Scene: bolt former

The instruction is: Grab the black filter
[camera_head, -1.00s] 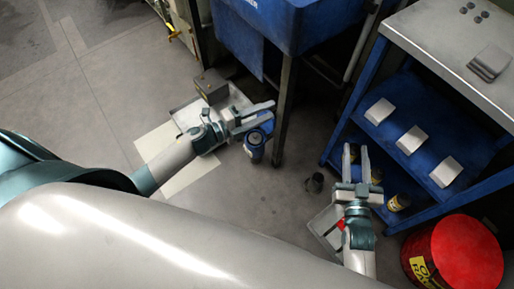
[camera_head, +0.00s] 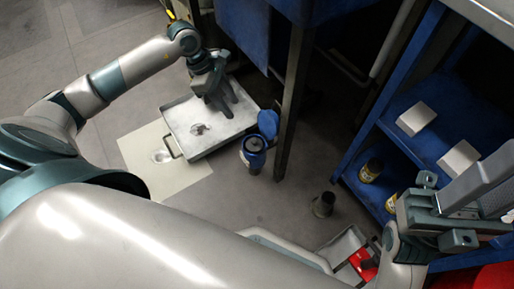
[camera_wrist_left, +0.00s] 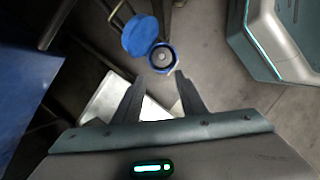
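A dark, open-topped cylinder (camera_head: 323,204) stands on the floor right of the table leg; it may be the black filter, but I cannot tell. A blue canister (camera_head: 254,152) with its round blue lid (camera_head: 268,123) tipped open stands beside the tray. Something grey and round shows in its mouth; it also shows in the left wrist view (camera_wrist_left: 162,58). My left gripper (camera_head: 226,108) points down above the tray, left of the canister. Its fingers (camera_wrist_left: 161,85) are apart and empty. My right gripper (camera_head: 492,190) is at the right edge, partly cut off.
A metal tray (camera_head: 185,125) lies on the floor, partly over a pale sheet (camera_head: 150,165). A dark table leg (camera_head: 292,100) stands right of the canister. A blue shelf (camera_head: 425,100) holds white blocks and yellow-labelled jars. Another tray (camera_head: 343,247) lies near my right arm.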

